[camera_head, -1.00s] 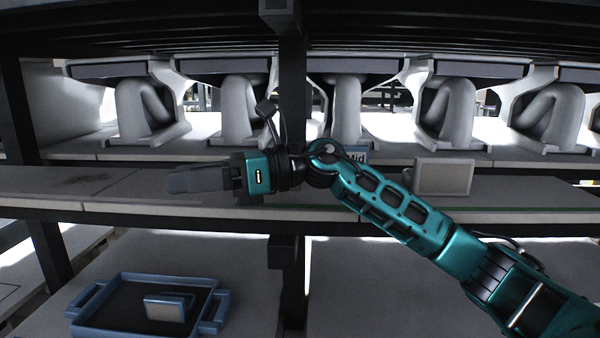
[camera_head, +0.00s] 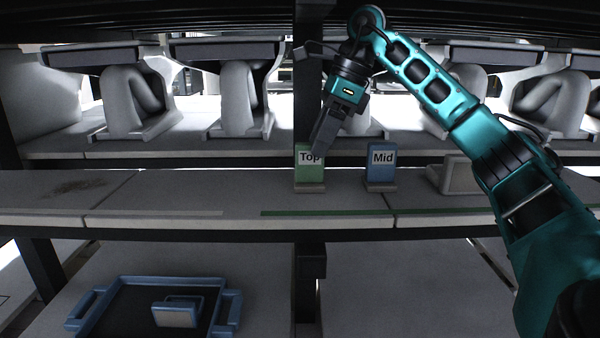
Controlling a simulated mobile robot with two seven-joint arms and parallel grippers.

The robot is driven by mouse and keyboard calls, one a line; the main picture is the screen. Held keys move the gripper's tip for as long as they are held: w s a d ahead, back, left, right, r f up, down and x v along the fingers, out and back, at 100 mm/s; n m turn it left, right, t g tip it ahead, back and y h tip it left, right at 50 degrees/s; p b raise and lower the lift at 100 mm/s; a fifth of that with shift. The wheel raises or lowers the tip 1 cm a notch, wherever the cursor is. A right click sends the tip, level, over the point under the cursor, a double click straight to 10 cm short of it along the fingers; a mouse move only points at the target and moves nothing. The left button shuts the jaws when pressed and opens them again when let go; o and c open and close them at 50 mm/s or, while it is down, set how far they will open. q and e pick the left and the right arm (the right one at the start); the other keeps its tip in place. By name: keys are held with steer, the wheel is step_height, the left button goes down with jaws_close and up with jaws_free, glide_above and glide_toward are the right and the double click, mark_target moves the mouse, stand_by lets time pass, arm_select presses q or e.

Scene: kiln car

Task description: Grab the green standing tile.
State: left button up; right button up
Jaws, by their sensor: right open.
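The green standing tile (camera_head: 309,172) is marked "Top" and stands upright in a small base on the middle shelf. My right gripper (camera_head: 322,145) points down over it from above and to the right, with its dark fingers in front of the tile's upper right part. The jaws are open. From this view I cannot tell whether the fingers touch the tile or lie on either side of it. My left gripper is not in view.
A blue tile marked "Mid" (camera_head: 382,168) stands to the right of the green one. A grey block (camera_head: 456,176) sits farther right, partly behind my arm. A blue tray (camera_head: 82,316) holding a small block (camera_head: 176,314) rests below. The shelf's left (camera_head: 170,190) is clear.

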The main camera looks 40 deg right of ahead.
mark_target(298, 181)
steer(key=x, duration=0.2)
steer(key=a+x, duration=0.1)
steer(key=x, duration=0.2)
steer(key=shift+w+f+b, duration=0.1)
steer(key=shift+f+b, duration=0.1)
steer(key=shift+b, duration=0.15)
jaws_close()
